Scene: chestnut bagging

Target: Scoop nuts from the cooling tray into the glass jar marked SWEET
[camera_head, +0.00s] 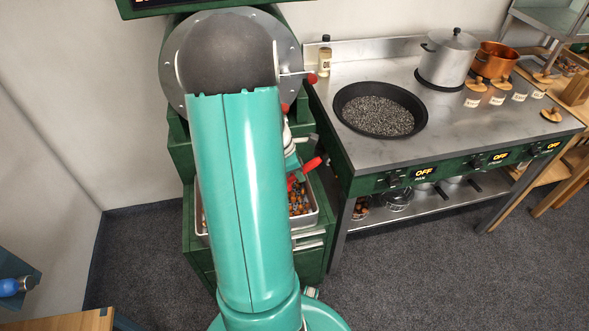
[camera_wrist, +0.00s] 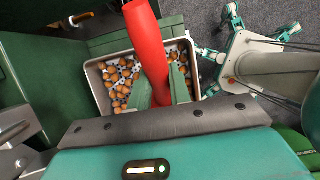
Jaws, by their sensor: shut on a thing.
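The cooling tray (camera_wrist: 95,88) is a pale metal tray holding many brown nuts (camera_wrist: 118,78), with grey bits among them. It also shows in the head view (camera_head: 316,205), mostly hidden behind my arm. My gripper (camera_wrist: 161,92) is above the tray, its green fingers shut on a thick red handle (camera_wrist: 148,45). The red handle also shows in the head view (camera_head: 312,165). I take it for the scoop's handle; the scoop's bowl is not visible. I cannot make out a glass jar marked SWEET in either view.
A steel counter (camera_head: 450,120) stands to the right with a black pan (camera_head: 380,110) of dark grains, a silver pot (camera_head: 448,58) and a copper pot (camera_head: 495,60). A green roaster cabinet (camera_head: 180,150) stands behind my arm. The grey floor in front is clear.

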